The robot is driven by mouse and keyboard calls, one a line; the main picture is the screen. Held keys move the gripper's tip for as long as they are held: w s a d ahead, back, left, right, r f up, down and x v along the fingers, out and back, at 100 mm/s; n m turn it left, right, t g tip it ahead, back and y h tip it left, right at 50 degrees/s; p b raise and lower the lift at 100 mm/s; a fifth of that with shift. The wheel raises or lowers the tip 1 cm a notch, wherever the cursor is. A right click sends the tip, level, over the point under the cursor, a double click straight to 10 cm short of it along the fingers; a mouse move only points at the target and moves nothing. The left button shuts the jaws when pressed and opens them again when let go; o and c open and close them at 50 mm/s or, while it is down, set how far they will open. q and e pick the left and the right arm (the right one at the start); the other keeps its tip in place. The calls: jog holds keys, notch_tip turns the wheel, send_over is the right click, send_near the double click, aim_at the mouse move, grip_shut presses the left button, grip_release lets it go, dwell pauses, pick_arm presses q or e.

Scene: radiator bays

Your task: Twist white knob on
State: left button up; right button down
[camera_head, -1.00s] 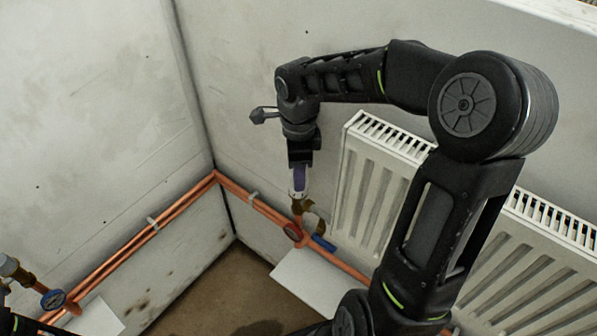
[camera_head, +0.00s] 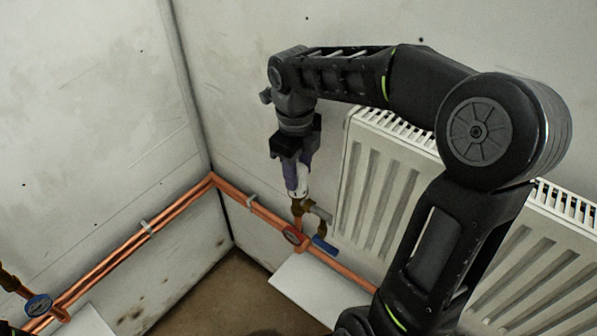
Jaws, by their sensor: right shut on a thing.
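The white knob (camera_head: 302,187) sits on top of a brass valve (camera_head: 297,208) beside the radiator's left edge. My right gripper (camera_head: 297,183) points down from above and is shut on the white knob; its purple-blue fingers hide part of it. A short grey pipe joins the valve toward the radiator (camera_head: 384,190). My left gripper is not in view.
Copper pipes (camera_head: 180,205) run along both walls and meet at the corner. Another brass valve (camera_head: 10,281) and a blue gauge (camera_head: 38,305) are at lower left. A white panel (camera_head: 310,290) lies below.

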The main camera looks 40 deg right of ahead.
jog(key=c, duration=0.8)
grip_release()
jog(key=shift+w+r, duration=0.1)
jog(key=shift+r, duration=0.05)
jog(key=shift+o, duration=0.3)
jog(key=o, duration=0.7)
jog(key=shift+o, duration=0.2)
jog(key=shift+r+p, duration=2.85)
jog(key=shift+r, duration=1.15)
jog(key=shift+c, duration=0.3)
